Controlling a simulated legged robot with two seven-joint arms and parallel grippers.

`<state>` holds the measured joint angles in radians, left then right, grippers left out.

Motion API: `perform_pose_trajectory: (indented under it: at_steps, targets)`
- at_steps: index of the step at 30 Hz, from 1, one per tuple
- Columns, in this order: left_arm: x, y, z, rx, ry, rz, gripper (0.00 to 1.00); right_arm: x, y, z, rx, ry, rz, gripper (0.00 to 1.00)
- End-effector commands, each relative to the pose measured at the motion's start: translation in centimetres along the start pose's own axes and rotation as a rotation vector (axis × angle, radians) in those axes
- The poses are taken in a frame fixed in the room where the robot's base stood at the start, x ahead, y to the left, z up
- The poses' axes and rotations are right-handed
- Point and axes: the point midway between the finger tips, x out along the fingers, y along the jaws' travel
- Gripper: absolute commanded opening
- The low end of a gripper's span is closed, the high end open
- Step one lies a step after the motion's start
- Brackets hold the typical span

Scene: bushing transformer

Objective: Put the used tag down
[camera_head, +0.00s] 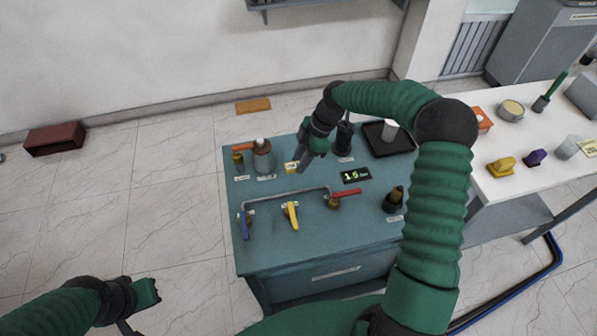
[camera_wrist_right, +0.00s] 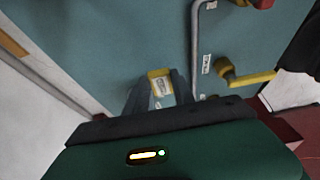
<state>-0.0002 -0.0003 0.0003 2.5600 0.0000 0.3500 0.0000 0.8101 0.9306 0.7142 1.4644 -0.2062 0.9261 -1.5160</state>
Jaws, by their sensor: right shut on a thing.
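The used tag (camera_head: 291,167) is a small yellow piece with a white label. My right gripper (camera_head: 302,166) points down over the teal bench and is shut on it. The right wrist view shows the tag (camera_wrist_right: 160,85) between the tips of the fingers (camera_wrist_right: 160,95). I cannot tell whether the tag touches the bench top. My left gripper (camera_head: 147,294) is at the lower left, over the floor and away from the bench. Its fingers do not show clearly enough to tell their opening.
The teal bench (camera_head: 285,262) bears a grey pipe (camera_head: 285,193) with blue, yellow and red valve handles. A digital display (camera_head: 356,175), a dark tray (camera_head: 398,146) and several fittings stand around. A white table (camera_head: 530,190) with several objects is at the right.

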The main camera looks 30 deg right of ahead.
Motion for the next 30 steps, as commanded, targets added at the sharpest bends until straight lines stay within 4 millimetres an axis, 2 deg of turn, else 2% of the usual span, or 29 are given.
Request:
perform_pose_trajectory:
  at_steps: [9,14,15,19,27,30]
  targets:
    - [-0.4,0.0,-0.1,-0.001,0.000,0.000,0.00,4.2,0.0,1.8,0.002,0.000,0.001,0.00]
    - [-0.3,0.0,-0.1,0.000,0.000,0.000,0.00,4.3,0.1,1.9,0.002,-0.001,0.003,0.00]
    - [-0.3,0.0,-0.1,0.000,0.000,0.000,0.00,4.3,0.1,1.9,0.002,-0.001,0.003,0.34]
    - [-0.3,0.0,-0.1,0.000,0.000,0.000,0.00,4.3,0.1,1.9,0.002,-0.001,0.003,0.51]
    - [-0.3,0.0,-0.1,0.000,0.000,0.000,0.00,4.2,0.1,1.9,0.002,-0.001,0.003,0.52]
    - [-0.3,0.0,-0.1,0.000,0.000,0.000,0.00,3.5,0.1,1.9,0.002,-0.002,0.005,0.52]
